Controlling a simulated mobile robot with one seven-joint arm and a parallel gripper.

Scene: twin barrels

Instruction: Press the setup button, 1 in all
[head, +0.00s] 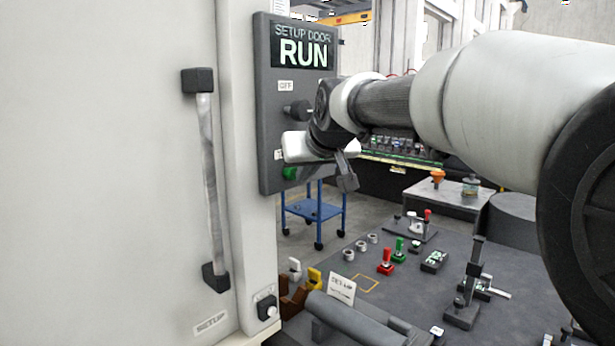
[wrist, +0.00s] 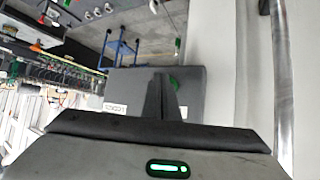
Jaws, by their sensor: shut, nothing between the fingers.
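The dark control panel (head: 268,130) on the pale cabinet carries a display (head: 303,50) reading "SETUP DOOR RUN". Below it are a black selector knob (head: 297,110) and a green button (head: 289,173), partly covered by my gripper. My gripper (head: 347,180) is shut and empty, in front of the panel's lower right part. In the wrist view my closed fingers (wrist: 161,92) overlap the panel (wrist: 135,83), with the green button (wrist: 174,84) just beside the tips. I cannot tell whether they touch.
A vertical door handle (head: 207,180) stands out on the cabinet. A dark worktable (head: 380,285) at lower right holds red and green parts, fixtures and a sign (head: 342,289). A blue cart (head: 313,210) stands behind. My arm crosses the upper right.

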